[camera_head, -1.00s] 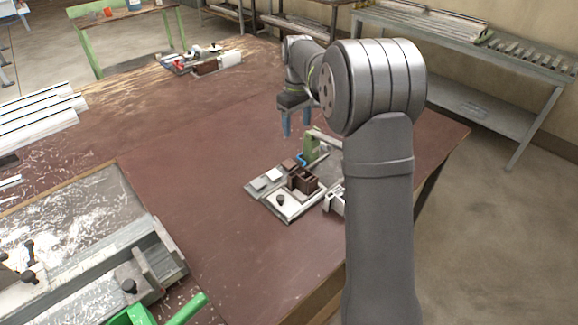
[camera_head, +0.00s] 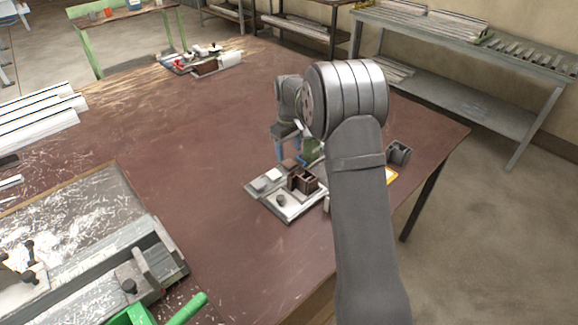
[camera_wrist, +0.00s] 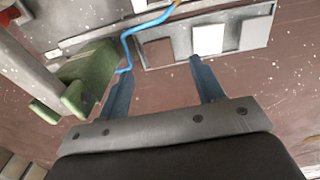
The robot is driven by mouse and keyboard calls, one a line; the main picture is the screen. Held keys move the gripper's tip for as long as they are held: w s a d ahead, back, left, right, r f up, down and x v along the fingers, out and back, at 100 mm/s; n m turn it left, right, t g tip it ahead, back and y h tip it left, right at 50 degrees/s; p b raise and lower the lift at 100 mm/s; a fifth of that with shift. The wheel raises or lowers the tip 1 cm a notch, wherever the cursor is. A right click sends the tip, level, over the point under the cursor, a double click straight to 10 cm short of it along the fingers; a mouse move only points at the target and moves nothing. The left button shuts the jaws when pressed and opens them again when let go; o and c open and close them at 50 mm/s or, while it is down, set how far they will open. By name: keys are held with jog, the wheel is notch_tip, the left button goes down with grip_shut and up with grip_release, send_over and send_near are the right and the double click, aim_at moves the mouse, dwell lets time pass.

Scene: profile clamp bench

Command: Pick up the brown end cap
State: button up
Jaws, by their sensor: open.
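The brown end cap (camera_head: 289,164) is a small flat brown square in the light tray (camera_head: 288,213), near the tray's back edge. In the wrist view the brown end cap (camera_wrist: 158,52) lies just beyond my fingertips, roughly between their lines. My gripper (camera_head: 290,157) is open and empty, above the back of the tray. In the wrist view my gripper (camera_wrist: 157,69) shows two blue fingers, wide apart and not touching the cap.
A dark brown open box (camera_head: 303,181) stands on the tray. A green clamp part (camera_wrist: 85,68) and a bent blue rod (camera_wrist: 127,45) are close to the left finger. A grey cup (camera_head: 399,152) stands near the right table edge. The table left of the tray is clear.

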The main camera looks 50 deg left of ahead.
aim_at(289, 164)
notch_tip(289, 164, down, 5)
jog(key=shift+a+f, duration=0.1)
jog(key=c, duration=1.1)
